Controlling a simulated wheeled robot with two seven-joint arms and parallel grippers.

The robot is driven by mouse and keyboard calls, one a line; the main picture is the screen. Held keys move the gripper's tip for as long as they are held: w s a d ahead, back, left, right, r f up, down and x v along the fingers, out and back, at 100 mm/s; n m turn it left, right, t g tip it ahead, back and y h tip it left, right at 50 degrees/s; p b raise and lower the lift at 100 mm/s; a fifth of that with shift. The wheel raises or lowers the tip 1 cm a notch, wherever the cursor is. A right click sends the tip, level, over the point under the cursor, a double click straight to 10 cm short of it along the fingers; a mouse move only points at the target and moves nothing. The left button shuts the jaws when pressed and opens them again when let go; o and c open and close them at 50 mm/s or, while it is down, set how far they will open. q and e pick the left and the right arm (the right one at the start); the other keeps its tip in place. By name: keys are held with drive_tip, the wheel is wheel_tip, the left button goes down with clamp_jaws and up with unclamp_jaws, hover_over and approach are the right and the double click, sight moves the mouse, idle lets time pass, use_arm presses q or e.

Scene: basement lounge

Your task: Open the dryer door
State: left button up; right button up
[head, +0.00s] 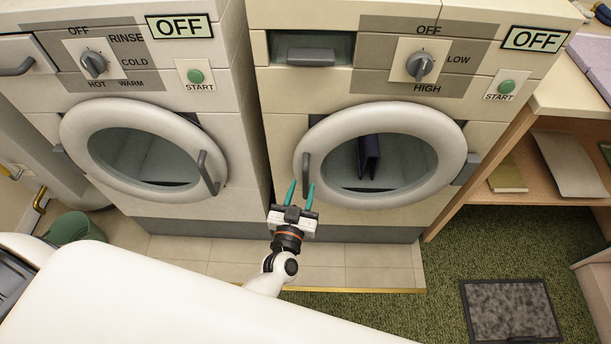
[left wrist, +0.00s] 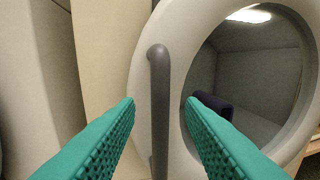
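The dryer (head: 262,100) is the right-hand machine, with a LOW/HIGH dial. Its round door (head: 452,150) is shut, and a dark cloth (head: 369,157) shows through the glass. A grey bar handle (head: 305,170) sits upright on the left side of the door rim. My left gripper (head: 301,187) is open, its green fingers pointing at the handle's lower part. I see no contact; the exact depth is unclear. My right gripper is not in view.
A washer (head: 230,150) with a closed round door stands left of the dryer. A wooden shelf (head: 560,148) stands close on the right. A green bucket (head: 75,228) is at the far left.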

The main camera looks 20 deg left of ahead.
sight(305, 180)
use_arm(q)
drive_tip(key=shift+w+a, duration=0.15)
drive_tip(key=shift+w, duration=1)
drive_tip(key=shift+w+a, duration=0.1)
drive_tip(key=shift+w, duration=1.05)
clamp_jaws()
